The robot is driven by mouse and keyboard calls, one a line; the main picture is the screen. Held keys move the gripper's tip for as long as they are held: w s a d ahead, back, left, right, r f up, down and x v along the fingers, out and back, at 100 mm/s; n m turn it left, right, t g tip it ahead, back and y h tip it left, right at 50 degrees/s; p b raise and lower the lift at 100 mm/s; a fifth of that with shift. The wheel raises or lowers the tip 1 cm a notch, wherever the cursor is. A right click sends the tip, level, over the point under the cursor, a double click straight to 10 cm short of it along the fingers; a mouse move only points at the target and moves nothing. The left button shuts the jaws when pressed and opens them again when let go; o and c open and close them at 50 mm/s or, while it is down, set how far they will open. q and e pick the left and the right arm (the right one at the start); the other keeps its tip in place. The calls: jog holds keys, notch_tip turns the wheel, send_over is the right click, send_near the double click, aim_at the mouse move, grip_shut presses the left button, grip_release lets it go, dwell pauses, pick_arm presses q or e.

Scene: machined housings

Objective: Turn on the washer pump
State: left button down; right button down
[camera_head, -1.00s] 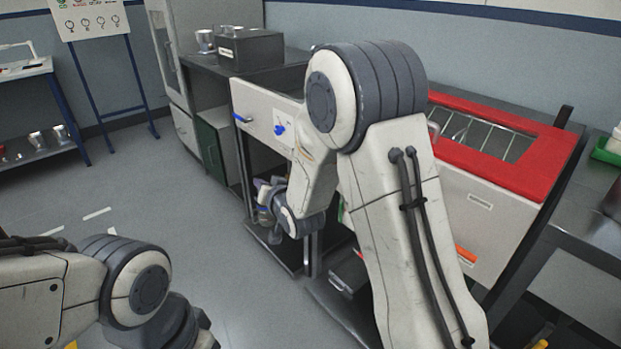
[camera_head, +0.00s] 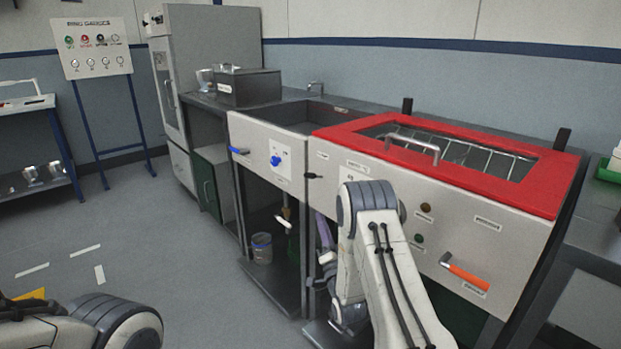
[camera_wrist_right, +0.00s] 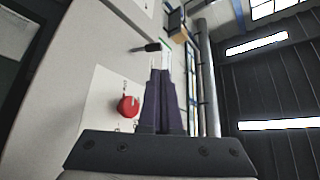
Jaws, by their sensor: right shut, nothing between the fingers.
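The washer has a red-framed lid (camera_head: 545,185) and a pale front panel (camera_head: 500,262). The wrist view shows a red knob (camera_wrist_right: 128,106) on a white plate (camera_wrist_right: 102,95); in the head view my right arm hides this knob. My right gripper (camera_head: 321,216) is low in front of the washer's left end, its purple fingers pointing up. In the wrist view the right gripper (camera_wrist_right: 160,72) is shut and empty, beside the red knob and apart from it. My left gripper is out of view.
An orange-handled lever (camera_head: 465,272), a brown lamp (camera_head: 426,207) and a green lamp (camera_head: 419,238) are on the panel. A small black handle (camera_head: 313,176) sticks out at its left. The sink panel carries a blue knob (camera_head: 275,160) and blue lever (camera_head: 239,151).

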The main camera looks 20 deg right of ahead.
jog(key=shift+r+p, duration=0.55)
jog(key=shift+p, duration=1.85)
jog(key=p, duration=0.2)
send_near(313, 177)
jog(key=w+a+r, duration=0.1)
jog(key=w+r, duration=0.2)
jog(key=w, duration=0.3)
jog(key=shift+s+a+r, duration=0.1)
jog(key=shift+s+a, duration=0.1)
